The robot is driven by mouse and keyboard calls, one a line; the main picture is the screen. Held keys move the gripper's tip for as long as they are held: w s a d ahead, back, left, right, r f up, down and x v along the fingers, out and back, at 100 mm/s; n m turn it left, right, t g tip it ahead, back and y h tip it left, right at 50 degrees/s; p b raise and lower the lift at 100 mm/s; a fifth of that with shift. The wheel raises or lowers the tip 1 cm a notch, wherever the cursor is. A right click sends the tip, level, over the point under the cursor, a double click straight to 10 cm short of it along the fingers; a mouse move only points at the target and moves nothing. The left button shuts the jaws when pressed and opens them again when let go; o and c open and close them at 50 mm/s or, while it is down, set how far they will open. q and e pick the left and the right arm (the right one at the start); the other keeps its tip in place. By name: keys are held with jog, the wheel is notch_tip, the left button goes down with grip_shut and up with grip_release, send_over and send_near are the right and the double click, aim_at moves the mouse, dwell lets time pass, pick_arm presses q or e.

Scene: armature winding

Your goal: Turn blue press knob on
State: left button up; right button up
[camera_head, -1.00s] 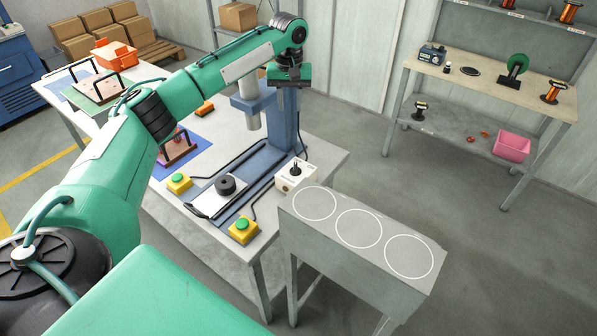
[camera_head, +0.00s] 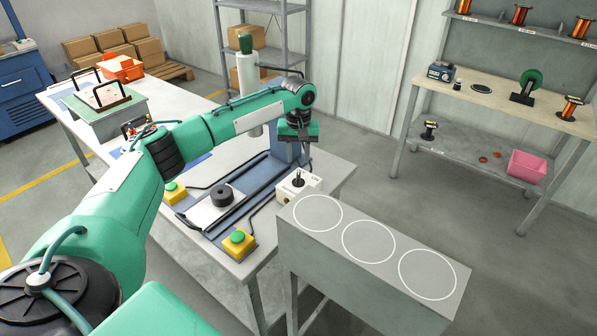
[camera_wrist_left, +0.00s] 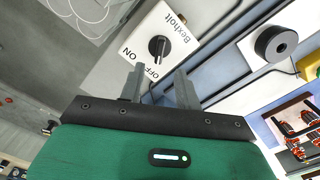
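The blue press (camera_head: 288,152) stands on the white worktable, its column partly hidden behind my left arm. Its black rotary knob (camera_head: 298,180) sits on a white switch box (camera_head: 313,188) at the table's right edge. In the left wrist view the knob (camera_wrist_left: 158,47) lies between printed "ON" and "OFF" labels and its pointer appears turned toward "OFF". My left gripper (camera_head: 298,140) is above the knob, pointing down. In the left wrist view its two fingers (camera_wrist_left: 160,82) are apart with nothing between them; the knob shows just beyond the tips, apart from them. My right gripper is not in view.
Two yellow boxes with green buttons (camera_head: 238,237) and a black cylinder on a plate (camera_head: 222,195) are on the worktable (camera_head: 262,255). A grey stand (camera_head: 335,258) with white circles is beside the switch box. A shelf bench (camera_head: 500,97) is at the right.

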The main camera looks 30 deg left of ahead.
aim_at(298, 176)
pick_arm(q)
notch_tip(298, 176, down, 7)
jog(key=shift+f+p, duration=0.1)
jog(key=shift+p, duration=0.25)
grip_shut()
